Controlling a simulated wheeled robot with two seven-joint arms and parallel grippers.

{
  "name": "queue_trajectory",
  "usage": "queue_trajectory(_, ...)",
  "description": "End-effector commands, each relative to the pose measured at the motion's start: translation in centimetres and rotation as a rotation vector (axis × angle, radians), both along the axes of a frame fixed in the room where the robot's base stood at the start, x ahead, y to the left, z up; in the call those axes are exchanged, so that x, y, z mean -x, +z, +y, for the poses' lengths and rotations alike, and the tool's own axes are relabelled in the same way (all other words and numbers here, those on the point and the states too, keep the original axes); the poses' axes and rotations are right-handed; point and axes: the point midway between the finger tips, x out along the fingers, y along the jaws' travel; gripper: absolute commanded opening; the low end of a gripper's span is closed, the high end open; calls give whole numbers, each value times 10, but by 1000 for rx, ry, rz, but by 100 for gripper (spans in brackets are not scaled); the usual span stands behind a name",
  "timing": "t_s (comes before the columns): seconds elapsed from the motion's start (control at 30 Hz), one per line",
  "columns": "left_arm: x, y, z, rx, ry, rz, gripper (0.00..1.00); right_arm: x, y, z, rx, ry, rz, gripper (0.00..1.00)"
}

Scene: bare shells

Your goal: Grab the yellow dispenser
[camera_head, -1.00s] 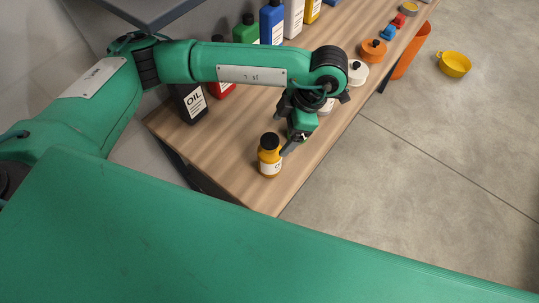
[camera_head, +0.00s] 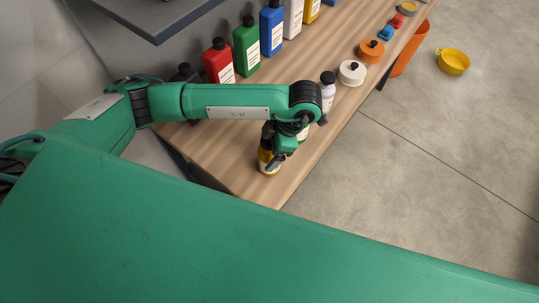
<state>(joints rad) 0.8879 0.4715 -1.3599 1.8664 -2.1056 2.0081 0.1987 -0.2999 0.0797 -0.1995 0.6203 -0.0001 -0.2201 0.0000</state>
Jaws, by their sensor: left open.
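A small yellow bottle (camera_head: 264,158) with a pale label stands upright near the front end of the wooden table. It fits the name yellow dispenser best. My left gripper (camera_head: 274,160) is over and beside it, with its jaws open. The gripper covers the bottle's top and right side, so I cannot tell whether the fingers touch it or are around it. A larger yellow bottle (camera_head: 312,10) stands in the back row. My right gripper is not in view.
On the wooden table (camera_head: 250,187) stand a red bottle (camera_head: 218,63), a green bottle (camera_head: 246,46), a blue bottle (camera_head: 271,28), a white jar (camera_head: 351,73) and an orange jar (camera_head: 371,51). A dark shelf (camera_head: 150,20) overhangs the upper left. A yellow bowl (camera_head: 453,62) sits on the floor.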

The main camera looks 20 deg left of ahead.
Motion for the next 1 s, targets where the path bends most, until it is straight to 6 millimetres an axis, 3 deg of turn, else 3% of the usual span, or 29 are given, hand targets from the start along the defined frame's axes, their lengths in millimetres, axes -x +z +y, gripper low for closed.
queue_trajectory(0.27, 0, -2, 0, 0, 0, 0, 84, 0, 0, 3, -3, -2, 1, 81)
queue_trajectory(0.7, 0, -1, 0, 1, -1, -1, 3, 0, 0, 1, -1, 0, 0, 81)
queue_trajectory(1.0, 0, 1, 0, 1, -1, -1, 3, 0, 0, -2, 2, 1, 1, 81)
